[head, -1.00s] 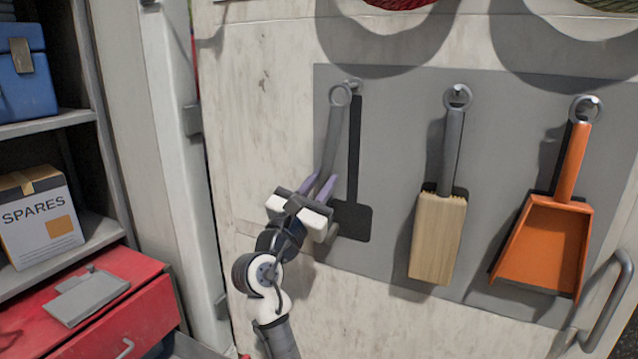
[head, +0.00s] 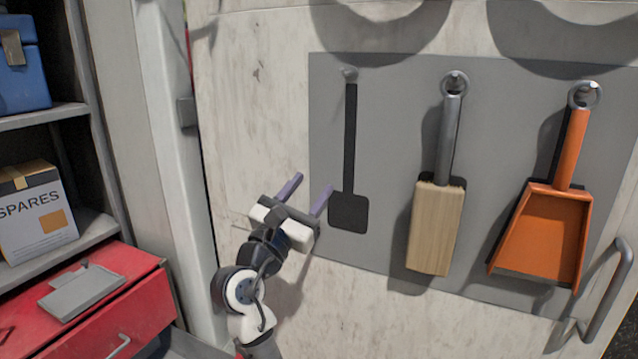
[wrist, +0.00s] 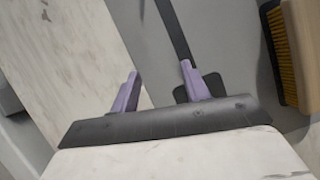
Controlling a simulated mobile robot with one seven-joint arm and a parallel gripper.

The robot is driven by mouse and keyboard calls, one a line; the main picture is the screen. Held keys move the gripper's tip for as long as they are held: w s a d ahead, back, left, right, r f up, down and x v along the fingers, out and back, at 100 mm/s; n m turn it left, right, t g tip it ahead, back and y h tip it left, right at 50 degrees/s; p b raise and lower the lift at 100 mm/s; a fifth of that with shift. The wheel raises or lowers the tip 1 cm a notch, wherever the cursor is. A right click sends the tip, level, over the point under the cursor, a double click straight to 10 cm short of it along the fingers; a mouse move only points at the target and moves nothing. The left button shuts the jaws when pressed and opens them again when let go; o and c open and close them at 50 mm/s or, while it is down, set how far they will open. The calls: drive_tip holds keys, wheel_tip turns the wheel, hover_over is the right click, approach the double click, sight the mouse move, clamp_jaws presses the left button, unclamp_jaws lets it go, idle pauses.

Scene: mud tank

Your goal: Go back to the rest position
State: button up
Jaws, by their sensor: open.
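My gripper (head: 309,186) is open in front of the wall panel, left of the dark scraper-shaped outline. Its purple fingers are apart with nothing between them, also in the wrist view (wrist: 159,72). The outline (head: 348,212) on the grey board (head: 395,85) is bare, and the hook (head: 349,73) above it is empty. The grey tool that was there earlier shows in no current view; where it is cannot be told.
A brush (head: 435,225) and an orange dustpan (head: 545,235) hang on the board to the right, near a metal handle (head: 606,300). At left are shelves with a SPARES box (head: 35,215), a blue case (head: 20,75) and a red drawer unit (head: 135,310).

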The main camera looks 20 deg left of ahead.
drive_tip(key=b+v, duration=0.2)
drive_tip(key=v, duration=0.7)
